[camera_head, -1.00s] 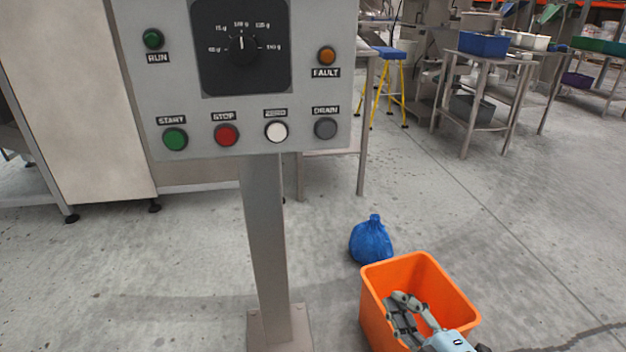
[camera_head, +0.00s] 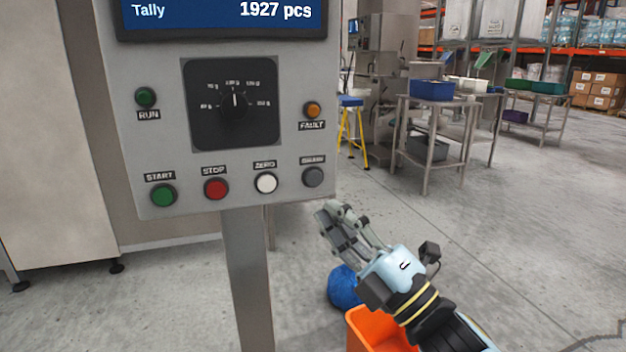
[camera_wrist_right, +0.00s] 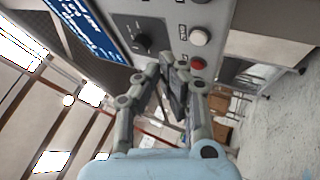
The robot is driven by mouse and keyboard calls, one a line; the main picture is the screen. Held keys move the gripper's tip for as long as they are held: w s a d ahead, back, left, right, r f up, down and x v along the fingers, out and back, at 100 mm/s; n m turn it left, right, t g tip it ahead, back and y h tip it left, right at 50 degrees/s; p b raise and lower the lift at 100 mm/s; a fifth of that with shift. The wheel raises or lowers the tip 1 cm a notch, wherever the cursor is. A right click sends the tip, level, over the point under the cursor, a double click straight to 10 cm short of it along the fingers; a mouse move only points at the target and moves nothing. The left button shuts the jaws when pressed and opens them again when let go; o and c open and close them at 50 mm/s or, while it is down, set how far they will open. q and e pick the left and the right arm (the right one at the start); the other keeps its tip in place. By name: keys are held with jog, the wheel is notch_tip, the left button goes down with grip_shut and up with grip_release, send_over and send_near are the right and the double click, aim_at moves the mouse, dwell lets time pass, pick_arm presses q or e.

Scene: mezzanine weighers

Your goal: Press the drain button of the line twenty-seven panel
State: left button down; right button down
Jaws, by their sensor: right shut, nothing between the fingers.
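The grey control panel (camera_head: 230,188) stands on a post in the head view. Its drain button (camera_head: 313,177) is a grey round button at the lower right, under a DRAIN label. To its left are the white ZERO button (camera_head: 265,183), the red STOP button (camera_head: 216,188) and the green START button (camera_head: 163,195). My right gripper (camera_head: 328,212) is shut and empty, its tips appearing just below the drain button with a visible gap. In the right wrist view my right gripper (camera_wrist_right: 168,78) points toward the panel. I cannot make out the drain button there. My left gripper is out of view.
A dark rotary knob (camera_head: 234,106), a RUN lamp (camera_head: 146,97) and an orange FAULT lamp (camera_head: 313,110) sit above the buttons. An orange bin (camera_head: 372,332) and a blue bag (camera_head: 343,288) are on the floor below my right arm. Open floor lies to the right.

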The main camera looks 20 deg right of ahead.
aim_at(314, 178)
jog(key=shift+w+a+b, duration=0.15)
jog(key=shift+w+b, duration=1.3)
jog(key=shift+w, duration=2.95)
jog(key=shift+w, duration=0.1)
jog(key=shift+w, duration=0.3)
jog(key=shift+w+b, duration=0.35)
jog(key=shift+w, duration=0.1)
jog(key=shift+s, duration=0.2)
jog(key=shift+s+p, duration=0.35)
jog(key=shift+s, duration=0.35)
